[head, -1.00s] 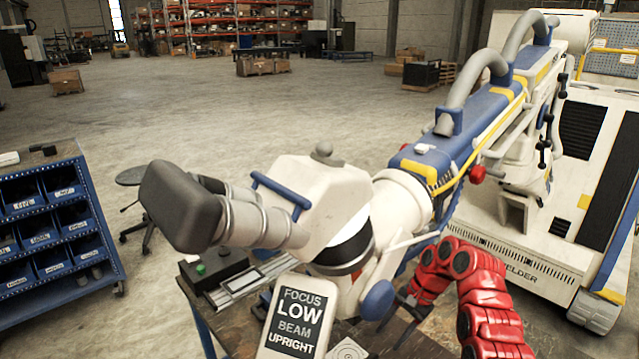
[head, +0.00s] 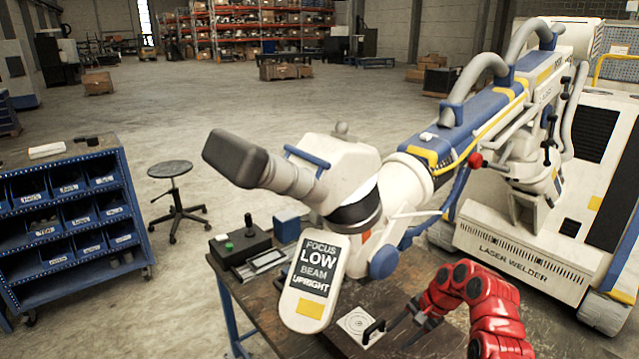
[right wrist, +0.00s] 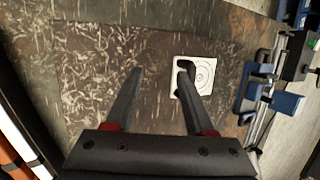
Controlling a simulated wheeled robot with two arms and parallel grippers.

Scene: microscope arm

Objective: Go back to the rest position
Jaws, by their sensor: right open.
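The white microscope arm (head: 443,156) reaches from the right over the workbench. Its head (head: 345,168) carries a dark grey eyepiece block (head: 236,158) pointing left, a blue handle bar, and a hanging plate reading "FOCUS LOW BEAM UPRIGHT" (head: 316,270). My right gripper (head: 412,312), on the red arm, is at the lower right over the bench, apart from the microscope head. In the right wrist view its two dark fingers (right wrist: 160,72) are spread, with nothing held between them. My left gripper shows in neither view.
A blue bin cart (head: 70,205) and a stool (head: 172,170) stand left, the laser welder (head: 520,250) right.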

